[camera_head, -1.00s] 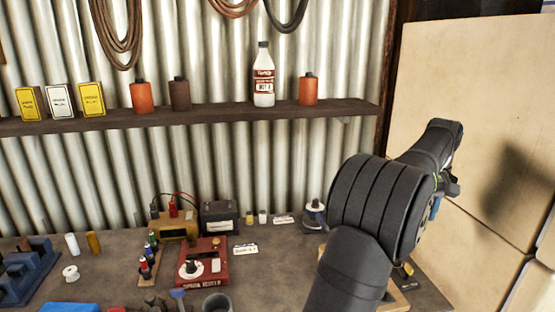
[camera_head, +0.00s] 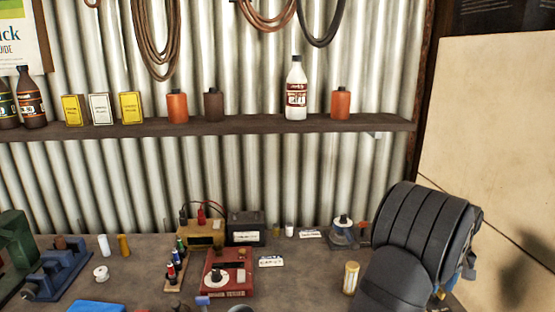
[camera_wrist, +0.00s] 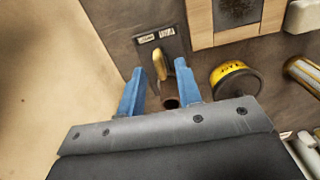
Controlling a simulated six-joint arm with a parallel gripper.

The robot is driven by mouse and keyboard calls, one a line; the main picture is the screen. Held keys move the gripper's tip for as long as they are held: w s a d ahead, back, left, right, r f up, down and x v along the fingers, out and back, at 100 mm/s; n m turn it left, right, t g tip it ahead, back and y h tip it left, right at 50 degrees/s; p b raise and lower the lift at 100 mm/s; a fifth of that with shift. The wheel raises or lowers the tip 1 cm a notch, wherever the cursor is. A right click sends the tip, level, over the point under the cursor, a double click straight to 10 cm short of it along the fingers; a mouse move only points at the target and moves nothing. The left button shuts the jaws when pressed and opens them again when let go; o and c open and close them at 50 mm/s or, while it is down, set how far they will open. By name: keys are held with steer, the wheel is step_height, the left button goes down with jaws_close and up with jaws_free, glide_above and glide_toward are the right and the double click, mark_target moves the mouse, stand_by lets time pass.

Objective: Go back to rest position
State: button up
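My gripper (camera_wrist: 159,67) shows in the wrist view with its two blue fingers apart. I see nothing held between them. Beyond the fingertips, a yellow hook-shaped thing (camera_wrist: 160,66) stands on a dark plate with small labels. A short brown cylinder (camera_wrist: 170,102) shows low between the fingers, partly hidden by the gripper. In the head view my arm is at the lower right, over the right end of the workbench (camera_head: 130,285). The gripper itself is mostly hidden there behind my wrist.
A red tester box (camera_head: 228,272), a dark battery (camera_head: 246,228) and a yellow box (camera_head: 203,235) stand mid-bench. A yellow-labelled can (camera_head: 351,277) stands beside my arm. A shelf (camera_head: 250,125) holds bottles and cartons. A pale board (camera_head: 485,130) bounds the right side.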

steer(key=shift+f, duration=0.7)
steer(key=shift+r, duration=0.1)
